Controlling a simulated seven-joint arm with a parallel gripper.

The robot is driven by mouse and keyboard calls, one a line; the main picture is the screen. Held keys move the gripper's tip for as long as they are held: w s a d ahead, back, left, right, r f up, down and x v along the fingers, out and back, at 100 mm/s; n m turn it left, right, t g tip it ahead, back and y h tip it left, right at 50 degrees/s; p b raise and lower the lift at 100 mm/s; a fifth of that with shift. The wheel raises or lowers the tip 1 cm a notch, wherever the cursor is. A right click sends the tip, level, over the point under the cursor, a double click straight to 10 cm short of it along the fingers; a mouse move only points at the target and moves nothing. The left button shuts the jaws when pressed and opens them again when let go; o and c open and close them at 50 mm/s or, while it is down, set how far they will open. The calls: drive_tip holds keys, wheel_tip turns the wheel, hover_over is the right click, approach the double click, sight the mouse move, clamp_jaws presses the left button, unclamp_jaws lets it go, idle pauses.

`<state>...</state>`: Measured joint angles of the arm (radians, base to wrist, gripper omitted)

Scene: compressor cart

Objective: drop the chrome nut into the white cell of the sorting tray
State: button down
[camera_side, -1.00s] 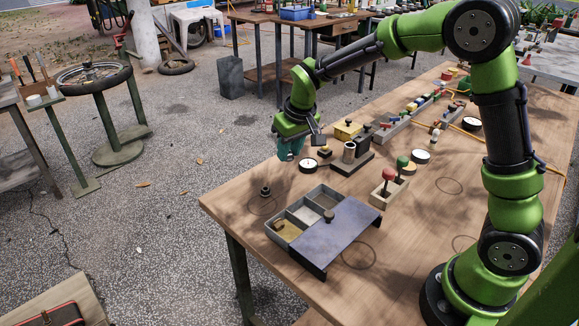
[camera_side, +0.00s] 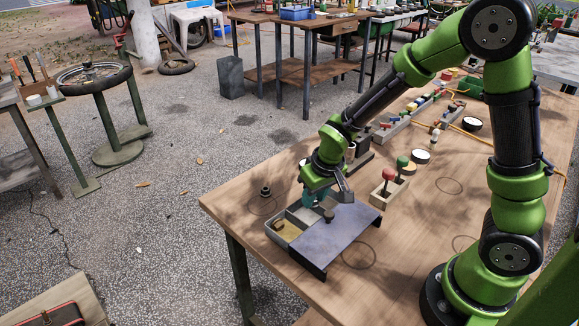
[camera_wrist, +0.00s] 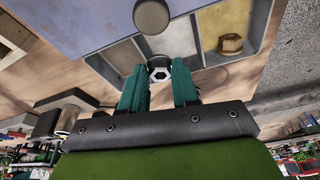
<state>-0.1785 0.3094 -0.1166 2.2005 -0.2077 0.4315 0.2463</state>
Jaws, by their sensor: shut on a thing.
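My gripper (camera_wrist: 159,90), with teal fingers, is shut on the chrome nut (camera_wrist: 159,73), a bright hex ring with a dark hole. In the side view my gripper (camera_side: 309,200) is low over the far part of the grey sorting tray (camera_side: 276,238), and the nut is hidden there. In the wrist view the nut appears near the tray's edge, by the white cell. Its exact height cannot be told.
A blue-grey cover plate (camera_side: 335,238) with a dark knob (camera_side: 329,216) adjoins the tray. A dark fitting (camera_side: 265,191) stands on the table left of the tray. A block with red and green knobs (camera_side: 383,193) stands to the right.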

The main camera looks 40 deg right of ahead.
drive_tip(key=shift+f, duration=0.3)
drive_tip(key=c, duration=0.8)
unclamp_jaws()
drive_tip(key=shift+o, duration=0.2)
drive_tip(key=shift+r, duration=0.1)
drive_tip(key=d+v, duration=0.1)
drive_tip(key=v, duration=1.5)
drive_tip(key=shift+a+r, duration=0.35)
drive_tip(key=shift+a, duration=0.2)
drive_tip(key=s+a+r+m+t+y, duration=0.1)
drive_tip(key=s+r+t, duration=0.3)
drive_tip(key=s, duration=0.5)
drive_tip(key=shift+s+m+y, duration=0.4)
drive_tip(key=shift+y, duration=0.4)
